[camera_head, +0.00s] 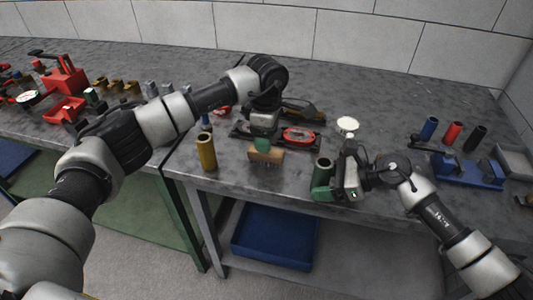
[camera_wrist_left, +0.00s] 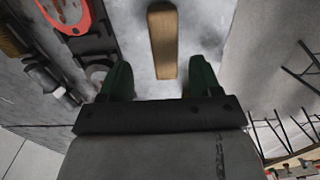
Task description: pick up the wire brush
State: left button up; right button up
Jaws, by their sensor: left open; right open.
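The wire brush (camera_head: 268,155) appears as a pale wooden bar near the front edge of the bench; its bristles cannot be made out clearly. My left gripper (camera_head: 262,143) points down just above it with its green fingertips. In the left wrist view the wooden bar (camera_wrist_left: 163,42) lies lengthwise in line with the gap between the open fingertips of my left gripper (camera_wrist_left: 158,78). The jaws are apart and hold nothing.
A black tray with a red oval piece (camera_head: 299,136) lies behind the brush. A yellow cylinder (camera_head: 206,151) stands to its left. A white round piece (camera_head: 347,125), blue (camera_head: 429,128) and red (camera_head: 452,133) cylinders and a blue fixture (camera_head: 468,172) are to the right.

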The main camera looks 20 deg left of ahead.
pick_arm(q)
jog(key=f, duration=0.5)
jog(key=shift+s+f, duration=0.15)
jog(key=shift+s, duration=0.15)
jog(key=c, duration=1.1)
jog(key=shift+o, duration=0.2)
notch_tip(320, 180, up, 10)
jog(key=shift+r, duration=0.1)
jog(key=o, duration=0.4)
jog(key=shift+c, duration=1.3)
